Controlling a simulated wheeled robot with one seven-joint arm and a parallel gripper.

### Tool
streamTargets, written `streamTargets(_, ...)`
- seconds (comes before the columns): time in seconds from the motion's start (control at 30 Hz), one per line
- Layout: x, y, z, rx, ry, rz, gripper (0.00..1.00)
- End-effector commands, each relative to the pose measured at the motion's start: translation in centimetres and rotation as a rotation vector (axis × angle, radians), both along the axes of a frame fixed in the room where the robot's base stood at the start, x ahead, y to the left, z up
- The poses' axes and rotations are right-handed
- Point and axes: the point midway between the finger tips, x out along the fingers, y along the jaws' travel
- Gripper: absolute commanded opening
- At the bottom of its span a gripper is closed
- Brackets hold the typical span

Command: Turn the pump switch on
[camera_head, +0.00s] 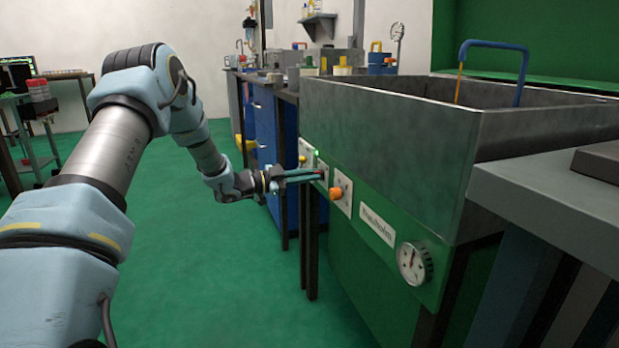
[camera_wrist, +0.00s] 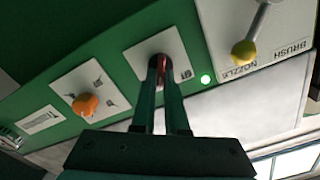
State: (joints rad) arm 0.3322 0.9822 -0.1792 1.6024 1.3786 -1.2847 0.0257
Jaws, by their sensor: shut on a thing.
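My gripper (camera_head: 318,174) reaches to the green front panel of the grey wash tank, and its fingers are shut on a small red switch. In the wrist view the fingertips (camera_wrist: 160,66) meet at this red switch (camera_wrist: 162,59) on a white plate (camera_wrist: 142,60). The fingers cover most of the switch, so its exact position is hidden. The plate's small label is too small to read surely. A green lamp (camera_wrist: 205,78) next to the plate is lit; it also shows in the head view (camera_head: 317,153).
An orange knob (camera_wrist: 85,104) sits on a neighbouring plate. On the other side, a yellow-tipped lever (camera_wrist: 244,50) stands on a plate marked BRUSH and NOZZLE. A round gauge (camera_head: 414,263) is on the tank (camera_head: 385,140) front. The green floor (camera_head: 200,270) beside the tank is clear.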

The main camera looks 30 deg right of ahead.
Motion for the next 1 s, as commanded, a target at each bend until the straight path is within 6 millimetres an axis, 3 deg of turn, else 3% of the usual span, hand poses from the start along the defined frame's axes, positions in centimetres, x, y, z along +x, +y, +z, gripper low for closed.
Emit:
streamTargets(0.27, 0.0, 0.1, -0.1, 0.003, 0.0, 0.001, 0.0)
streamTargets(0.3, 0.0, 0.1, -0.1, 0.004, 0.0, 0.001, 0.16)
streamTargets(0.53, 0.0, 0.0, -0.1, 0.002, 0.0, 0.001, 0.41)
streamTargets(0.83, 0.1, 0.3, 0.0, 0.001, 0.0, 0.001, 0.41)
streamTargets(1.0, 0.4, 2.5, 0.0, 0.003, 0.001, 0.003, 0.41)
